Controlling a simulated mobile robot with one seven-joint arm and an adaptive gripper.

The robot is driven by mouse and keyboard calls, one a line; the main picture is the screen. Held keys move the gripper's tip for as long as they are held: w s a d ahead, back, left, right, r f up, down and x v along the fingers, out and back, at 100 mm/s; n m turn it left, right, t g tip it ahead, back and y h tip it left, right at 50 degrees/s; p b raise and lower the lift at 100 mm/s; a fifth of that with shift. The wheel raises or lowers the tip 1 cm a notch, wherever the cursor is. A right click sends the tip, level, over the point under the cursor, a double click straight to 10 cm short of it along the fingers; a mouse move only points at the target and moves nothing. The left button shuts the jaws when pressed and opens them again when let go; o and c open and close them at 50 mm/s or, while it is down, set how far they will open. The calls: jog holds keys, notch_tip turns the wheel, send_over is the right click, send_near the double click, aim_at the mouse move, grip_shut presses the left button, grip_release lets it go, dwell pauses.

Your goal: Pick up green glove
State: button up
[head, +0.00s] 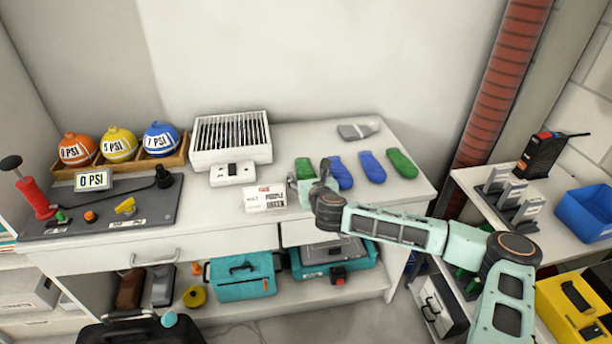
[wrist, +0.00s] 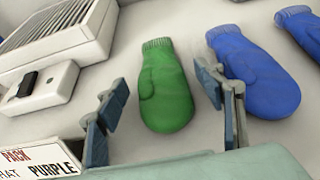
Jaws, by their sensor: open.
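A green glove (wrist: 166,88) lies flat on the white counter in the wrist view, cuff pointing away from me. My gripper (wrist: 165,100) is open, with one finger on each side of the glove's lower part and no visible hold on it. In the head view this glove (head: 304,167) shows only partly, behind my gripper (head: 306,186). A second green glove (head: 402,163) lies at the right end of the row on the counter. Whether the fingers touch the counter cannot be told.
A blue glove (wrist: 252,72) lies close to the right finger, and another blue glove (head: 372,167) lies farther right. A white sign (head: 265,198) stands near the left finger. A white vented box (head: 231,140) stands behind left.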

jog(key=shift+x, duration=0.85)
jog(key=c, duration=1.3)
